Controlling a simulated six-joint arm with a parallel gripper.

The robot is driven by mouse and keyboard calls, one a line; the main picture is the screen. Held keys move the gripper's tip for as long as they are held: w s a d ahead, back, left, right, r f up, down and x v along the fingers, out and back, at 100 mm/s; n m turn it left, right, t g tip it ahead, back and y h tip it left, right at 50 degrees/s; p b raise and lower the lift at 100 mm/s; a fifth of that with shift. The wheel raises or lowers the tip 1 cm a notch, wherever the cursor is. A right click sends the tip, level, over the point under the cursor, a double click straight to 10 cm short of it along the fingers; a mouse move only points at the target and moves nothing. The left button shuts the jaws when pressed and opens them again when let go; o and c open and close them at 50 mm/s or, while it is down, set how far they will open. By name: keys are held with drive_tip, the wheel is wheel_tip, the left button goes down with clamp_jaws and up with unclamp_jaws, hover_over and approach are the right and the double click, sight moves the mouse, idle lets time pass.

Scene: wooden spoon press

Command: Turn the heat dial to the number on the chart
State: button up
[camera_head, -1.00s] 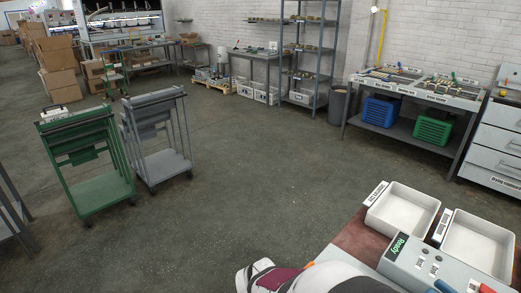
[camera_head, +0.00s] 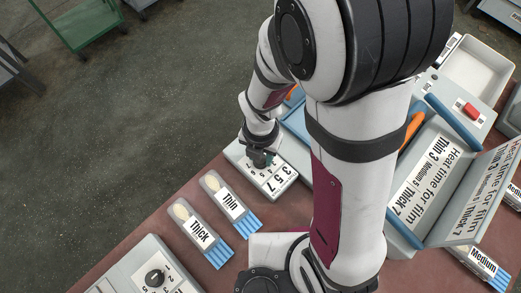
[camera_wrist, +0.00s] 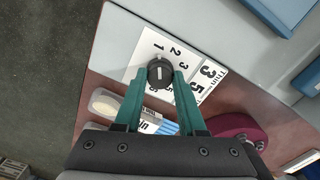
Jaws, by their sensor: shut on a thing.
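My gripper (camera_head: 262,160) points down at a pale dial box (camera_head: 284,186) on the bench. In the wrist view, its two green fingers (camera_wrist: 160,76) are shut on the sides of a round black dial (camera_wrist: 160,67). A light line marks the dial's top; the number it points to is not certain. Printed numbers, 1 and 2 among them, ring the dial, partly hidden by the fingers. Beside them is a card with large numbers (camera_wrist: 207,72), including 3 and 5. A chart (camera_head: 425,190) reads "Heat time for film: Thin 3, Medium 5, Thick 7".
Packs labelled Thick (camera_head: 200,234) and Thin (camera_head: 230,204) lie left of my arm. Another black dial (camera_head: 154,277) is at lower left. A Medium pack (camera_head: 482,265) lies at right. A blue bar (camera_head: 453,121) and white tray (camera_head: 478,68) are at upper right.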

clamp_jaws()
